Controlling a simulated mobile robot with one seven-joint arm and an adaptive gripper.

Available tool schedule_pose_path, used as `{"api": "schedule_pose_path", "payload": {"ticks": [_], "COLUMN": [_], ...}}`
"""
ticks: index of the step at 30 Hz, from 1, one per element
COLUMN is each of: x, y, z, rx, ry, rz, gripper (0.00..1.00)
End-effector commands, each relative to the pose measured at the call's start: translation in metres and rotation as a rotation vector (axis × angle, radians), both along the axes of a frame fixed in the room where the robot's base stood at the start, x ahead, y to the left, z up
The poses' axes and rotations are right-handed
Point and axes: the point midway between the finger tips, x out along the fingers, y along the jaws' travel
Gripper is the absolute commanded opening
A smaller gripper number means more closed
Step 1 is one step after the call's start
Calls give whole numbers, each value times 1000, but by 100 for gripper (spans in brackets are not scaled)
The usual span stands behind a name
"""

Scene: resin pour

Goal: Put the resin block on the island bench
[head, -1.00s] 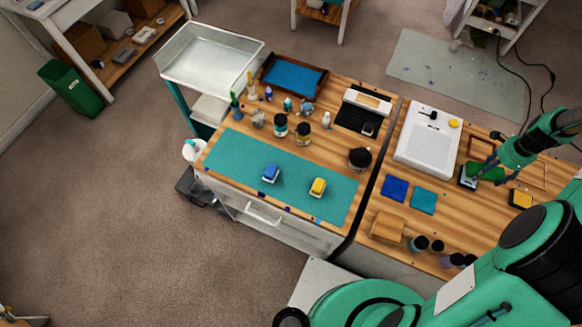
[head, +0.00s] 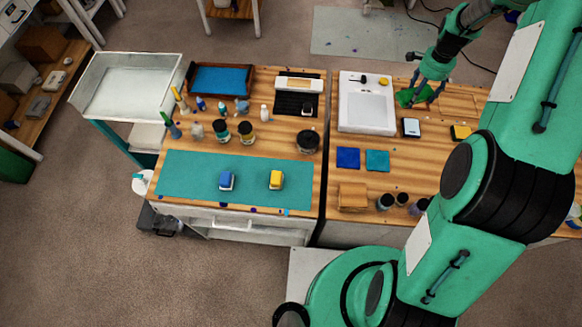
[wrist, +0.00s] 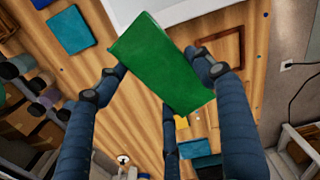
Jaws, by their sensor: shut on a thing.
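A green block (wrist: 160,65), which I take as the resin block, is held between the dark fingers of my gripper (wrist: 165,72) in the wrist view. In the head view my gripper (head: 425,92) is over the far part of the right wooden bench (head: 395,181), with the green block (head: 404,98) at its fingers. The gap under the block is too small to judge. A left wooden bench (head: 262,140) with a teal mat (head: 195,185) stands beside the right one. The frames do not tell which is the island bench.
A white flat unit (head: 366,115) lies left of my gripper. Blue (head: 347,158) and teal (head: 377,160) squares, a pale-topped dark block (head: 411,127) and a yellow item (head: 461,132) lie nearby. Several jars stand at the near edge. The mat holds blue (head: 227,180) and yellow (head: 276,180) items.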

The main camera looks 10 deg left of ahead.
Motion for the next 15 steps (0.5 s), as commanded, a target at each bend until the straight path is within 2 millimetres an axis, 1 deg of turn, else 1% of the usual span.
{"api": "schedule_pose_path", "payload": {"ticks": [1,2,6,14,15], "x": [6,9,20,34,35], "y": [17,26,73,162,177], "z": [-1,-1,-2,-2,-2], "rx": [0,0,1,1,2], "ry": [-1,-1,2,6,6], "rz": [46,73,214,477,519], "gripper": [33,33,33,33,33]}}
